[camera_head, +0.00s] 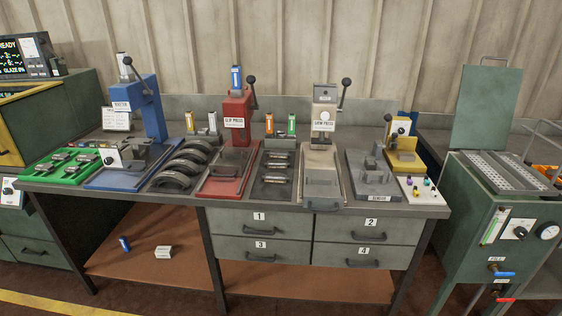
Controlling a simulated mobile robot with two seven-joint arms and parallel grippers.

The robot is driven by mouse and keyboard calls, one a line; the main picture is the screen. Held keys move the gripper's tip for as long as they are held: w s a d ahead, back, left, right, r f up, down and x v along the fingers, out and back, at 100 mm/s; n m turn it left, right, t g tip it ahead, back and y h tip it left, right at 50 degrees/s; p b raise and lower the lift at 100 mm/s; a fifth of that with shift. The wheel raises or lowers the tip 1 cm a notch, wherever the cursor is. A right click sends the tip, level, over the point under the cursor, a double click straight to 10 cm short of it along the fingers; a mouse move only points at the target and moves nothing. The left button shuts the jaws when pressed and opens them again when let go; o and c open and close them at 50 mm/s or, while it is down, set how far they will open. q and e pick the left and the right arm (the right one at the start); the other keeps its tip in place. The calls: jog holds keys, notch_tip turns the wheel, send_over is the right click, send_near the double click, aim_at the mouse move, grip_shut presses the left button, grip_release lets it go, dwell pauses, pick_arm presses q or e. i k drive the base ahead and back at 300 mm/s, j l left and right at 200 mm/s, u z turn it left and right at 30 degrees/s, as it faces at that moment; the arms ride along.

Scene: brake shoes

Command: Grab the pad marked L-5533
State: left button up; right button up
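No marking L-5533 can be read; the labels on small parts are too small. Several small dark pieces with pale tags sit in the green tray (64,165) at the bench's left end. Several dark curved shoes (184,164) stand in a row on a dark tray in the middle left. A few flat pieces with pale edges (277,168) lie stacked on another dark tray (272,190) between the red and beige presses. I cannot tell which of these is the marked pad. Neither of my grippers shows in this view.
On the workbench (420,212) stand a blue press (149,108), a red press (235,117) and a beige press (324,124). Numbered drawers (258,223) hang below. A blue bottle (124,244) and pale box (163,252) lie on the lower shelf. A green cabinet (480,208) stands right.

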aim_at(275, 153)
jog(key=i+j, duration=0.25)
jog(key=i, duration=0.2)
jog(key=i+j, duration=0.25)
jog(key=i, duration=0.25)
